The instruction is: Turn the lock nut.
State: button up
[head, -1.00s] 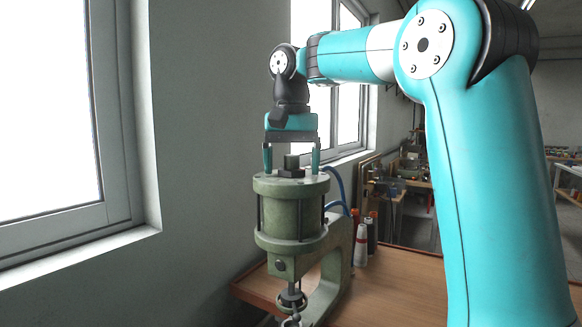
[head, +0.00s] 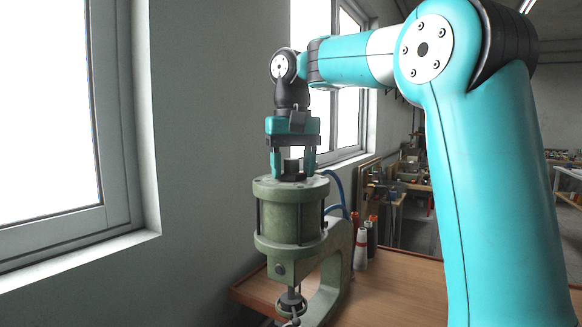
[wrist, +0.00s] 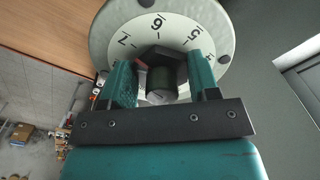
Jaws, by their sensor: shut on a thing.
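The dark hexagonal lock nut (head: 293,178) sits on top of the green press cylinder (head: 291,213), around a short dark green round post (head: 291,165). My gripper (head: 292,173) points straight down over it, with one teal finger on each side. The wrist view shows the nut (wrist: 160,53) and the post (wrist: 162,84) between the two fingers (wrist: 162,72). The fingers are shut on the nut, and they hide its left and right sides. A pale dial face (wrist: 178,24) with printed numbers lies around the nut.
The press's curved frame (head: 335,275) stands on a wooden bench (head: 390,295). A blue hose (head: 338,185) and several small bottles (head: 361,248) are right of the cylinder. A window and wall are on the left.

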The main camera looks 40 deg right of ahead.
jog(key=n, duration=0.4)
jog(key=shift+d+n, duration=0.2)
jog(key=shift+n, duration=0.1)
jog(key=shift+d+n, duration=0.15)
jog(key=shift+n, duration=1.85)
jog(key=o, duration=0.9)
jog(key=shift+r, duration=0.1)
notch_tip(320, 180, up, 17)
jog(key=p, duration=1.7)
jog(key=shift+r, duration=0.1)
